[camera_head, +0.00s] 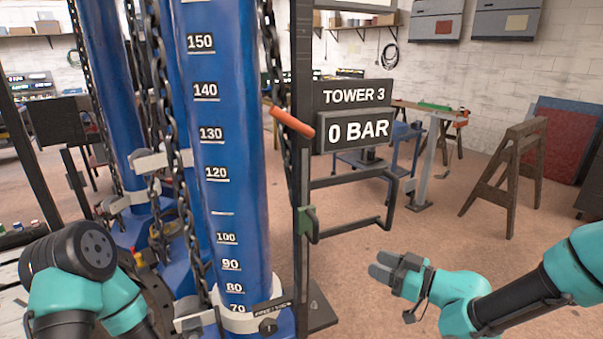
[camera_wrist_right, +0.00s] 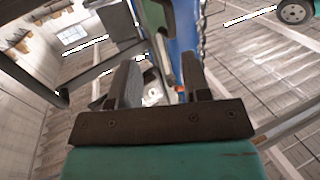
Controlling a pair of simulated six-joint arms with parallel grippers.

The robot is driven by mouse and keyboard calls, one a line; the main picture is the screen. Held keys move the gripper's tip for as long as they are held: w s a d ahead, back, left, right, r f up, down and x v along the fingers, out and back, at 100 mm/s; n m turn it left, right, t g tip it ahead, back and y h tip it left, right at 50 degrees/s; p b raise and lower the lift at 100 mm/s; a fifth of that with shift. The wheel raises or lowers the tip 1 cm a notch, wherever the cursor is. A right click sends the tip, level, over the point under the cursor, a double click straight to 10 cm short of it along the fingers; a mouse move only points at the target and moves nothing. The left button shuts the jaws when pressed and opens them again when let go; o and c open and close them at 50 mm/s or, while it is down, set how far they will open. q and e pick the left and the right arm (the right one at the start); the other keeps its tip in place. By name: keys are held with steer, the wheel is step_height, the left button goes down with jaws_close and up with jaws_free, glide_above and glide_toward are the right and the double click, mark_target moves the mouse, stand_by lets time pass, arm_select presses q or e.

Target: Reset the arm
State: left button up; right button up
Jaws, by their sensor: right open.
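My right gripper (camera_head: 393,272) reaches in from the right in the head view, in open air right of the tall blue column (camera_head: 233,170). In the right wrist view its two dark fingers (camera_wrist_right: 155,88) stand apart, with nothing held between them. My left arm shows at the lower left of the head view, folded in front of the column's base; its gripper fingers cannot be seen.
An orange-handled lever (camera_head: 292,122) juts from the dark post beside the column. A sign (camera_head: 353,130) reads TOWER 3, 0 BAR. Chains (camera_head: 270,70) hang along the column. A wooden sawhorse (camera_head: 507,175) stands at right; the floor before it is clear.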

step_height(320, 180, down, 23)
steer(key=d+m+g+h, duration=0.2)
steer(key=m+g+h, duration=0.1)
steer(key=m+h, duration=0.4)
steer(key=s+a+f+m+g+h, duration=0.2)
steer(key=s+f+m+g, duration=0.2)
steer(key=s+f, duration=1)
step_height(320, 180, down, 3)
steer(key=g, duration=0.3)
steer(key=shift+a+g, duration=0.35)
steer(key=shift+g, duration=0.05)
steer(key=shift+s+f, duration=0.1)
